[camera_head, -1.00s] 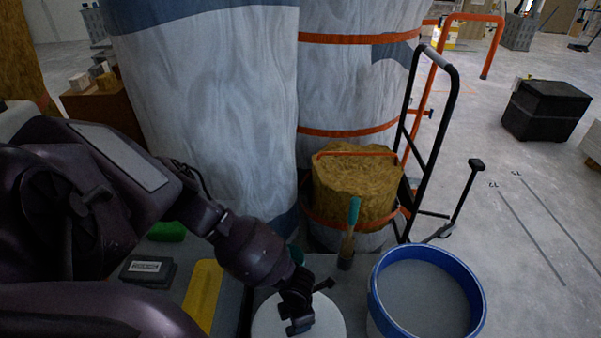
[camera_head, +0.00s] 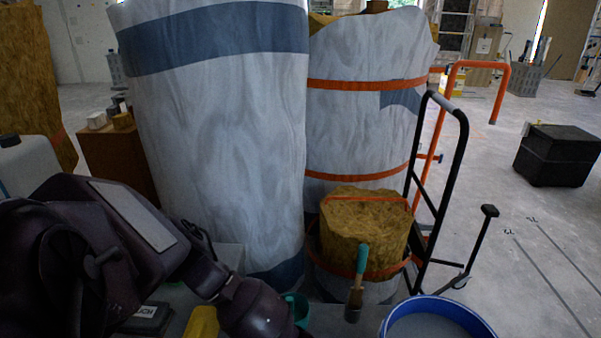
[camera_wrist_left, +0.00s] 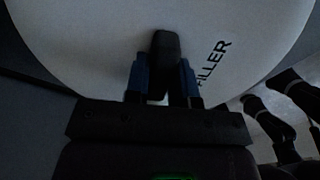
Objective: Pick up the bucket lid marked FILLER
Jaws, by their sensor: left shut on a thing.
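The white round lid (camera_wrist_left: 85,40) with the dark letters "FILLER" fills much of the left wrist view. The first letter is partly covered by a finger. A black grip (camera_wrist_left: 165,48) stands out from its middle. My left gripper (camera_wrist_left: 163,82) has its blue-sided fingers on either side of this black grip and is shut on it. In the head view my left arm reaches down past the bottom edge, so its gripper and the lid are out of that picture. Whether the lid touches anything below is hidden.
A blue-rimmed bucket (camera_head: 437,303) with grey contents stands at bottom right. A brush (camera_head: 357,285) is upright beside a yellow-brown roll (camera_head: 362,225). Large wrapped rolls (camera_head: 225,140) stand close ahead. A black hand truck (camera_head: 440,200) is to their right. Open floor lies further right.

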